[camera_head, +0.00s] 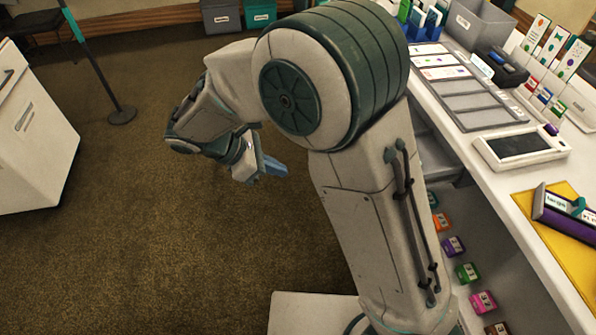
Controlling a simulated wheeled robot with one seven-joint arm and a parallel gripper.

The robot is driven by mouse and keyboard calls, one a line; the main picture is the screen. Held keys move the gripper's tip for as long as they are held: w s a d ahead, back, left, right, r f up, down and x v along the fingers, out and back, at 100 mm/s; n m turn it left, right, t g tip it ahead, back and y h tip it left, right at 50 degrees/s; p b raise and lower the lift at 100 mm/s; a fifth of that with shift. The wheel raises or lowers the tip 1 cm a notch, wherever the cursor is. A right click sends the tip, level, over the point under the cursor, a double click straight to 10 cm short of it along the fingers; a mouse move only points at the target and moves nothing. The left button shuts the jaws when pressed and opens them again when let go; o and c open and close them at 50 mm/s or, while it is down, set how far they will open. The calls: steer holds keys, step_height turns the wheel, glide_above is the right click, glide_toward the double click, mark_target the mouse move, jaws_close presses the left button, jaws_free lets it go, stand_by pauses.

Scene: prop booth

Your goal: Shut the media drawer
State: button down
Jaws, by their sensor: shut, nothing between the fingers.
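My gripper (275,168), with blue fingers, is shut and empty. It hangs over the carpet to the left of the white counter (533,232), apart from it. A grey drawer-like part (440,153) shows below the counter edge, just right of my arm. It seems to stick out from under the counter, but my arm hides much of it. I cannot tell for sure that it is the media drawer, or how far open it is.
Small coloured boxes, one of them purple (453,246), sit in a column under the counter. The counter holds a tablet (520,146), a yellow folder (572,240) and card racks. A white cabinet (32,135) and a post base (121,115) stand left. Carpet between is clear.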

steer(key=w+d+f+b, duration=0.1)
steer(key=w+d+f, duration=0.1)
steer(key=d+f, duration=0.4)
steer(key=d, duration=0.4)
steer(key=shift+w+f, duration=0.15)
steer(key=shift+w, duration=0.25)
steer(key=shift+d, duration=0.15)
